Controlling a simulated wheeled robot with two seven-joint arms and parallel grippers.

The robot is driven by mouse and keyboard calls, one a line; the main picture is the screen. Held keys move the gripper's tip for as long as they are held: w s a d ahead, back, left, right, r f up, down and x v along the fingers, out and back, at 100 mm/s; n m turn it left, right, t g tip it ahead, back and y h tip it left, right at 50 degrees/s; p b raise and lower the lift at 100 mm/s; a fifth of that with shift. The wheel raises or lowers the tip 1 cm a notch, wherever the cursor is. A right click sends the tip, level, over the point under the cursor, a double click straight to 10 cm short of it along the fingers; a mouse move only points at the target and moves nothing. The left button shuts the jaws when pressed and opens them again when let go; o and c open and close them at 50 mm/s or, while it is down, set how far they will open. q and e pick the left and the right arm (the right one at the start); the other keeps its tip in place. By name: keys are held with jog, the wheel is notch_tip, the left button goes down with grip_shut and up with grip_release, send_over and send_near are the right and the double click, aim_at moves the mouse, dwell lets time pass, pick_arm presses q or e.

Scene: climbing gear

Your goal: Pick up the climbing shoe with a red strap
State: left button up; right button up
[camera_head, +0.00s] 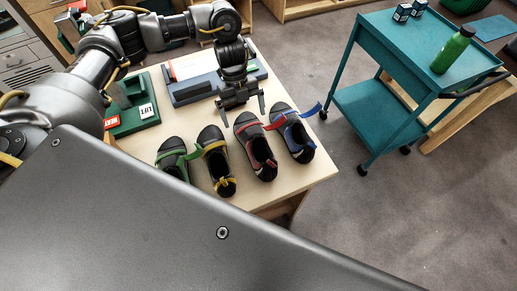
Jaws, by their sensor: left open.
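Several climbing shoes stand side by side on the light wooden table (315,174). The shoe with a red strap (256,148) is third from the left, dark grey with a red heel. To its right is the shoe with a blue strap (294,134). To its left are the shoe with a yellow strap (216,158) and the shoe with a green strap (172,157). My left gripper (242,110) points down with its fingers apart and empty. It appears above the toe end of the red-strap shoe. My right gripper is not in view.
A blue-grey tray-like box (195,90) lies behind the shoes. A teal cart (388,50) with a green bottle (453,50) stands to the right. Grey floor separates cart and table.

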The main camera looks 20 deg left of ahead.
aim_at(247, 123)
pick_arm(q)
jog(key=shift+s+d+f, duration=0.25)
jog(key=shift+f, duration=0.1)
jog(key=p+x, duration=0.1)
jog(key=x, duration=0.3)
jog(key=shift+w+d+f, duration=0.1)
jog(key=c, duration=1.1)
